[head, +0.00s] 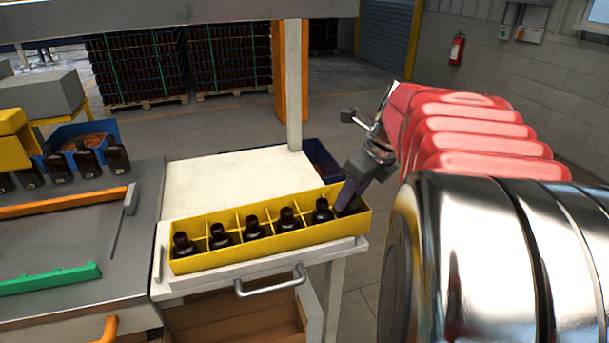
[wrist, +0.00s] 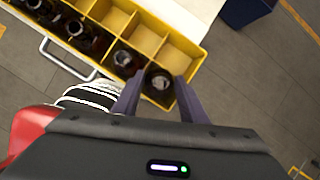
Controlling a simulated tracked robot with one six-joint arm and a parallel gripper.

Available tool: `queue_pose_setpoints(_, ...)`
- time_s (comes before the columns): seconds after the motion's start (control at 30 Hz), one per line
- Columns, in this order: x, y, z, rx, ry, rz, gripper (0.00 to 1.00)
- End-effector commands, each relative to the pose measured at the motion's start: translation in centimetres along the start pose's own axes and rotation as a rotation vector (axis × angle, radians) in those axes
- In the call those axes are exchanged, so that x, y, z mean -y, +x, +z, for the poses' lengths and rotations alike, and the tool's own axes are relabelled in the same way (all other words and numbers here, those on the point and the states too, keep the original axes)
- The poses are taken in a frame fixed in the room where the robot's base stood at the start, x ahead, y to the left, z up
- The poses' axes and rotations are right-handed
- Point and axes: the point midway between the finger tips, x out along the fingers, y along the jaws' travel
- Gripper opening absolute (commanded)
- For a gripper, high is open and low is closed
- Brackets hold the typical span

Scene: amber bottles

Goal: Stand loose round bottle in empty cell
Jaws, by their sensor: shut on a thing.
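The yellow crate (head: 270,241) stands on the white table, its cells in two rows. Dark round bottles stand upright in the near row; the far-row cells in view are empty. My gripper (head: 347,202) points down into the near row's right end cell. In the wrist view my gripper (wrist: 158,80) is shut on a dark round bottle (wrist: 160,84), with a finger on each side. That bottle is inside the end cell, beside a standing bottle (wrist: 126,60). It looks about upright. In the head view my fingers largely hide it. I cannot tell whether its base touches the cell floor.
The white tabletop (head: 225,185) behind the crate is clear. A white post (head: 293,85) rises at the table's back. A metal handle (head: 270,286) juts from the front. More bottles (head: 86,158) stand on the left bench. A blue bin (head: 322,160) is behind the table.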

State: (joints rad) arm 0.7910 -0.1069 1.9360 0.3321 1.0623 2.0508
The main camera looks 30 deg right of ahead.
Motion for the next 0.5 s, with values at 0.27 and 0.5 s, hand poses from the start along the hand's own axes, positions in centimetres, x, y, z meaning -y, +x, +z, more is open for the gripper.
queue_pose_setpoints(0.27, 0.03, 0.52, -0.27, 0.000, 0.001, 0.000, 0.00)
queue_pose_setpoints(0.5, 0.05, 0.85, -0.40, 0.000, 0.000, -0.001, 0.42)
